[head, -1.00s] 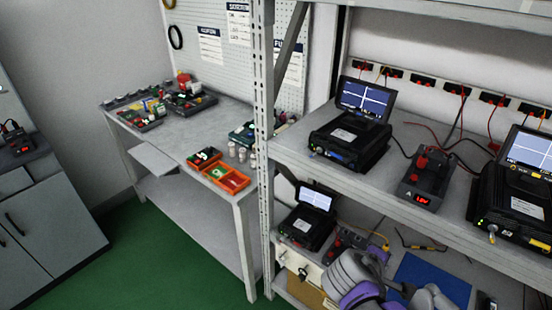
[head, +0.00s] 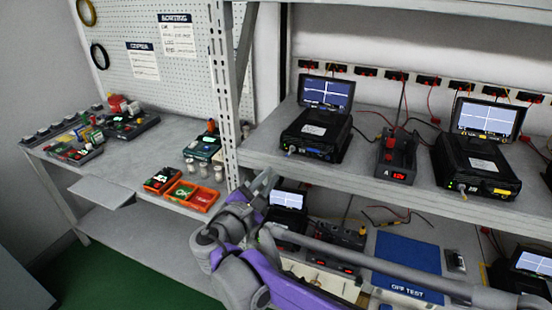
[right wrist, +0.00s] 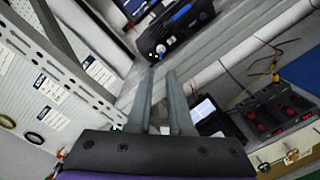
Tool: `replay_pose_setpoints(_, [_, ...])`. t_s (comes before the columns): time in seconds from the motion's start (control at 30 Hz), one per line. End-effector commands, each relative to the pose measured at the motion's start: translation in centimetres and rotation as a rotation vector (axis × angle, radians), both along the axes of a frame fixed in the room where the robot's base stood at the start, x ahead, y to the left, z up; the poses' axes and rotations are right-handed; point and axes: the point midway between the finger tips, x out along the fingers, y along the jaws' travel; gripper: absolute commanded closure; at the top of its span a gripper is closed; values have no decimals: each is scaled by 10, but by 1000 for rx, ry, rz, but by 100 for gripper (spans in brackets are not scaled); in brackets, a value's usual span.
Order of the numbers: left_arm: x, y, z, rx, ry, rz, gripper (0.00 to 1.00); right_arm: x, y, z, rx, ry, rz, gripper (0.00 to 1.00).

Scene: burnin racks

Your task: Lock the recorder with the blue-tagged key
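A black recorder (head: 316,132) with a raised screen stands on the upper shelf. Its front has a blue patch and a small key-like piece at the left, too small to identify. It also shows in the right wrist view (right wrist: 176,26), beyond the fingertips. A second recorder (head: 478,165) stands farther right with a yellow mark and a small silver piece on its front. A third recorder (head: 287,205) is on the lower level, partly hidden by my arm. My right gripper (head: 268,180) is at the shelf's left front, fingers apart and empty (right wrist: 161,75). I cannot make out a blue-tagged key. My left gripper is out of view.
A rack upright (head: 222,100) stands just left of my right gripper. A red-lit power unit (head: 396,158) and cables lie between the upper recorders. A blue mat (head: 407,262) lies below. Orange trays (head: 192,194) sit on the left bench.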

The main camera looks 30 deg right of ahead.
Motion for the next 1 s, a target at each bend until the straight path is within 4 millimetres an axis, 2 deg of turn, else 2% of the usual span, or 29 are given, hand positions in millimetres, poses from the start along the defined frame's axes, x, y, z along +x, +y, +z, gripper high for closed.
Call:
replay_pose_setpoints(0.3, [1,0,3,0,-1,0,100,34,-48,1,2,-1,-5,81])
replay_pose_setpoints(0.5, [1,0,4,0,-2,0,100,52,-71,0,2,-1,-3,81])
replay_pose_setpoints(0.7, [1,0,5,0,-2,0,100,59,-80,0,3,0,-1,81])
replay_pose_setpoints(0.93, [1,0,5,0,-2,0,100,60,-80,0,4,-1,0,81])
replay_pose_setpoints(0.97, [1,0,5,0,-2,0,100,60,-80,0,4,-1,0,83])
replay_pose_setpoints(1.0, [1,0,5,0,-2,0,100,59,-80,0,4,-1,0,90])
